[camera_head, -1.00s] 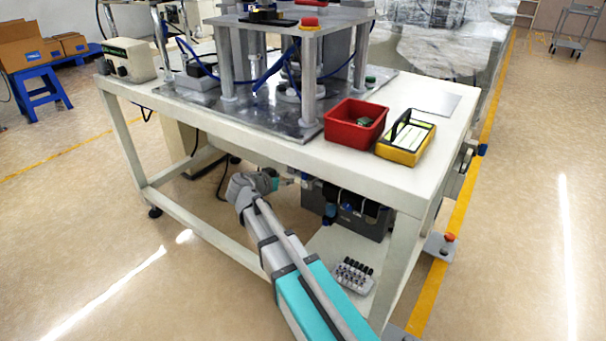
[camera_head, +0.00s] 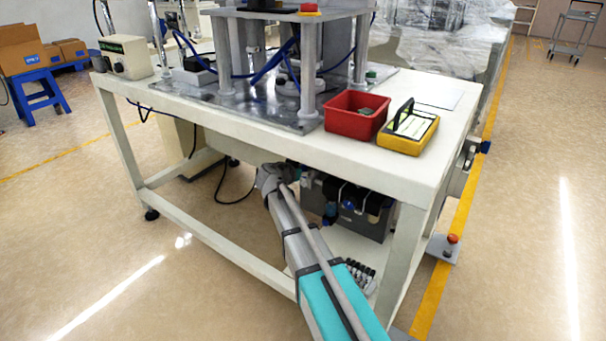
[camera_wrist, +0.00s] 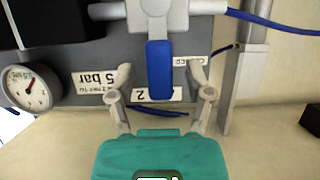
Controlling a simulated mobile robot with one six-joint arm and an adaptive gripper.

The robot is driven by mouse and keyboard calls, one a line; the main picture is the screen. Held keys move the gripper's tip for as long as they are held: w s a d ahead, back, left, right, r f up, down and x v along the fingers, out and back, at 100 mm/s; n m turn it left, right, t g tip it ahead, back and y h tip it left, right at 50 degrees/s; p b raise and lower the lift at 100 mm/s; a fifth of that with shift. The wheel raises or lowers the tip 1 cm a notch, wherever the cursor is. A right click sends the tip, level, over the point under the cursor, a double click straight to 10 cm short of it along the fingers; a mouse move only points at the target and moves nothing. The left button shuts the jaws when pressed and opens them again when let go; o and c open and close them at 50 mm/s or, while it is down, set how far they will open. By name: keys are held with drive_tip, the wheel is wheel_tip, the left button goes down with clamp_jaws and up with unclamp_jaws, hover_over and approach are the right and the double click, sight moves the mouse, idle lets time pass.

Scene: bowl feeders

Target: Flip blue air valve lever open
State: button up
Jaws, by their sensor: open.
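The blue valve lever (camera_wrist: 160,68) hangs from a white valve body (camera_wrist: 158,12) in the wrist view, in front of a grey panel. My gripper (camera_wrist: 162,80) is open, with one finger on each side of the lever's lower part. I see a gap on both sides, and cannot tell how far the fingers reach toward the lever in depth. In the head view my arm reaches under the table, and its wrist hides the gripper and lever.
A round gauge (camera_wrist: 32,88) and a "5 bar" label (camera_wrist: 96,82) are left of the lever in the wrist view. A blue hose (camera_wrist: 270,20) and a grey upright (camera_wrist: 240,85) are at right. The table (camera_head: 400,168) overhangs my arm.

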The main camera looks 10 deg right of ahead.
drive_tip(key=shift+w+d+f, duration=0.1)
drive_tip(key=shift+w+d, duration=0.05)
clamp_jaws()
idle(0.4)
